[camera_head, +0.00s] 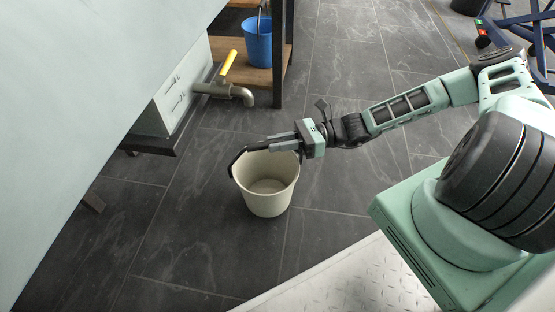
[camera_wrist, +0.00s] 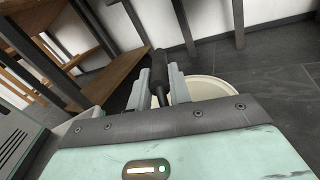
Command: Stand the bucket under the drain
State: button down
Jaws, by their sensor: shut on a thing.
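A cream bucket (camera_head: 265,190) is upright and empty below my gripper, on or just above the dark tile floor; I cannot tell which. My gripper (camera_head: 270,145) is shut on the bucket's dark handle (camera_head: 236,160) at the rim. In the wrist view the gripper fingers (camera_wrist: 160,88) close around the black handle grip (camera_wrist: 158,62), and part of the bucket rim (camera_wrist: 208,84) shows behind them. The drain (camera_head: 246,96) is a bent grey pipe with a yellow lever (camera_head: 228,63), up and left of the bucket. The bucket stands apart from the spout, toward the front.
A blue bucket (camera_head: 259,45) sits on a low wooden shelf (camera_head: 250,75) behind the drain. A dark table leg (camera_head: 279,60) stands right of the pipe. A pale cabinet (camera_head: 165,103) is at left. A diamond-plate step (camera_head: 335,280) lies at front. Tile floor under the spout is clear.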

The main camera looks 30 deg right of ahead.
notch_tip(320, 180, down, 3)
jog(key=shift+f+b, duration=0.2)
jog(key=shift+b, duration=0.85)
jog(key=c, duration=1.3)
grip_release()
jog(key=shift+f, duration=0.15)
